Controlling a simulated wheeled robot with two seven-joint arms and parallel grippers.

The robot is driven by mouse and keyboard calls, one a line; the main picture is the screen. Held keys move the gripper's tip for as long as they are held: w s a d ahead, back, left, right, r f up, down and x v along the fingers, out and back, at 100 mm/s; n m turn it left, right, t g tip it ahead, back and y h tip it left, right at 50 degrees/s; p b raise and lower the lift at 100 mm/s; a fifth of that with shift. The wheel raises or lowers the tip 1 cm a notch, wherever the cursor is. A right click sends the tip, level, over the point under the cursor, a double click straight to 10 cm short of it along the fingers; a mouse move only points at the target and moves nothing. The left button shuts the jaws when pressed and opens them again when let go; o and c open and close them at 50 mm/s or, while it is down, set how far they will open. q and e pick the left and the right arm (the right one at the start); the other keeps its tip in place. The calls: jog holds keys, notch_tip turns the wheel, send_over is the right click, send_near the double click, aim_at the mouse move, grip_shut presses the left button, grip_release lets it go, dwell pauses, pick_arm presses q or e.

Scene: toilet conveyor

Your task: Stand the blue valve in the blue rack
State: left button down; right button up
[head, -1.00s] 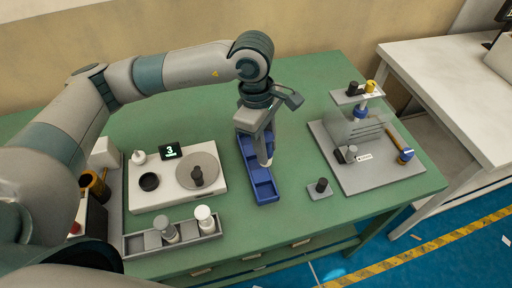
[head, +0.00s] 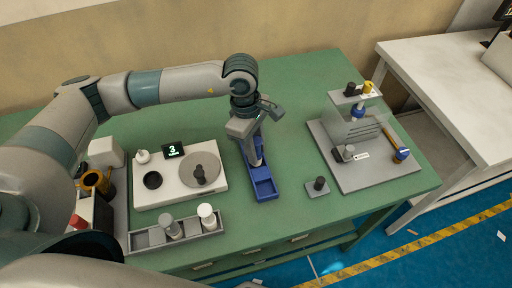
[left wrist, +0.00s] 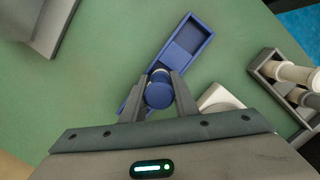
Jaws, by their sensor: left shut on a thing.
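The blue rack (head: 264,187) is a long narrow blue tray with compartments on the green table; it also shows in the left wrist view (left wrist: 190,42). My left gripper (head: 257,161) points down over the rack, and in the left wrist view it (left wrist: 159,92) is shut on the blue valve (left wrist: 159,90), a round blue cap with a pale body below. The valve is over or in a compartment toward the middle or far part of the rack; its lower end is hidden, so I cannot tell whether it touches the floor. My right gripper is not in view.
A grey rack (head: 188,231) with white-topped and grey-topped valves stands at the front left. A white device (head: 181,187) with a round plate is left of the blue rack. A grey board (head: 378,173) with a clear-panelled fixture stands right. A small grey stand (head: 318,188) sits between.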

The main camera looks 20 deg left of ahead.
pick_arm(q)
jog(key=shift+f, duration=0.45)
jog(key=shift+f, duration=0.15)
jog(key=c, duration=1.4)
grip_release()
